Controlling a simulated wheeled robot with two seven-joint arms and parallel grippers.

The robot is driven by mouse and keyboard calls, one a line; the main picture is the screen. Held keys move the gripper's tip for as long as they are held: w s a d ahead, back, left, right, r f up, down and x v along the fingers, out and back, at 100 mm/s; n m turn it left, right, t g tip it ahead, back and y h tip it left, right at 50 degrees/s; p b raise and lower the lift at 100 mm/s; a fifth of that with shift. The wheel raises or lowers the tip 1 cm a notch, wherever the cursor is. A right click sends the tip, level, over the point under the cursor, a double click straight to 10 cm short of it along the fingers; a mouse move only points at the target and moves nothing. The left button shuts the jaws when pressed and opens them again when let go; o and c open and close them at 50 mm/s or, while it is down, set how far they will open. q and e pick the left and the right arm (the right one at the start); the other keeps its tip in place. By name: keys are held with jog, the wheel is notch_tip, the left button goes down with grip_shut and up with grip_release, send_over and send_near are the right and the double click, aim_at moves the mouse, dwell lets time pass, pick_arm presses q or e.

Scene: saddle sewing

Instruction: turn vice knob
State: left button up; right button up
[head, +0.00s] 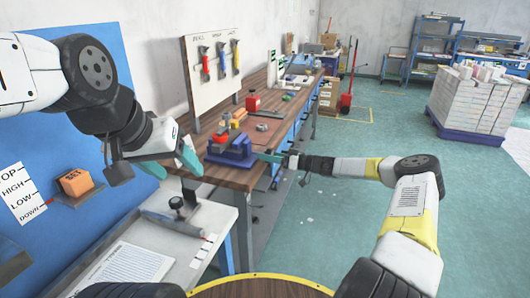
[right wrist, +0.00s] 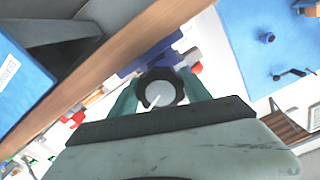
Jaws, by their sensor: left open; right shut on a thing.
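The blue vice (head: 232,150) sits at the near corner of the wooden workbench (head: 262,125). In the right wrist view the round dark vice knob (right wrist: 160,90) with a pale centre lies between the teal fingers of my right gripper (right wrist: 158,95). The blue vice body (right wrist: 148,60) shows behind it. In the head view my right gripper (head: 272,158) reaches the vice from the right; the knob is hidden there. My left gripper (head: 172,164) is open and empty, left of the vice, above the bench's near end.
A grey side table (head: 195,250) with a paper sheet and a tool stands in front. A tool board (head: 212,62) with several hanging tools rises behind the bench. A red container (head: 253,103) stands past the vice. The green floor (head: 340,225) to the right is mostly clear.

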jog(key=shift+f+n, duration=0.15)
jog(key=shift+n, duration=0.25)
jog(key=o, duration=1.4)
jog(key=shift+d, duration=0.15)
jog(key=v, duration=0.7)
jog(key=shift+d, duration=0.25)
jog(key=shift+s+d, duration=0.1)
jog(key=shift+s, duration=0.05)
